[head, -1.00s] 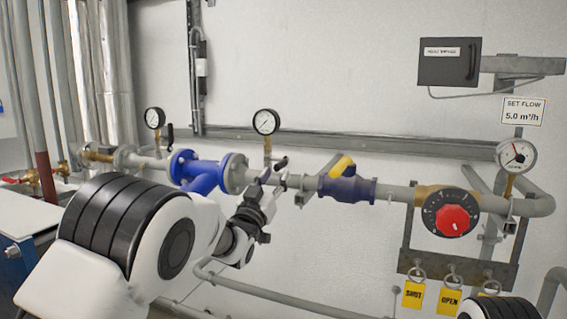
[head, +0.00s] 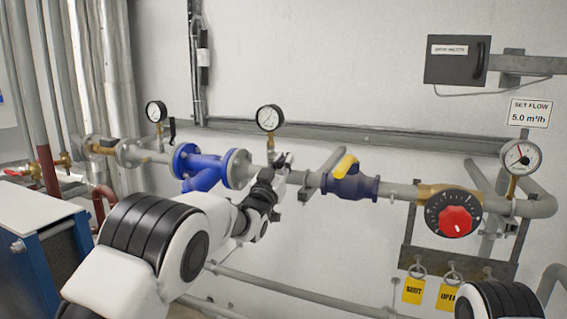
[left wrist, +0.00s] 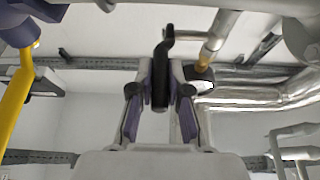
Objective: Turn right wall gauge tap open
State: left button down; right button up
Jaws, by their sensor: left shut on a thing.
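The middle round gauge (head: 269,118) stands on a short stem above the grey pipe, right of the blue strainer. Its tap has a black lever, which shows between the fingers in the left wrist view (left wrist: 160,80). My left gripper (head: 282,160) is at this tap, just below and right of the gauge. It also shows in the left wrist view (left wrist: 161,98), with its fingers on both sides of the lever and shut on it. In the head view the gripper mostly hides the lever and stem. My right gripper is out of view.
The blue strainer (head: 205,168) is left of my gripper. A blue valve with a yellow handle (head: 345,167) is close on the right. Further right are a red-knobbed dial (head: 455,221), another gauge (head: 521,156) and hanging yellow tags (head: 413,291).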

aim_at(285, 157)
pick_arm(q)
jog(key=shift+r+g+p, duration=0.5)
jog(key=shift+p, duration=0.25)
jog(key=g+p, duration=0.1)
jog(key=p, duration=0.1)
jog(key=r+g+y+p, duration=0.1)
jog(key=p, duration=0.1)
jog(key=r+g+p, duration=0.1)
jog(key=p, duration=0.2)
jog(key=shift+w+d+r, duration=0.1)
jog(key=shift+w+r, duration=0.15)
jog(key=shift+w+f+g+y+p, duration=0.1)
jog(key=shift+g+y+p, duration=0.35)
jog(key=shift+g, duration=0.25)
jog(key=shift+w+d+g, duration=0.1)
jog(key=shift+w+g, duration=0.05)
jog(key=shift+g, duration=0.35)
jog(key=shift+p, duration=0.3)
jog(key=c, duration=1.1)
grip_release()
jog(key=shift+w, duration=0.1)
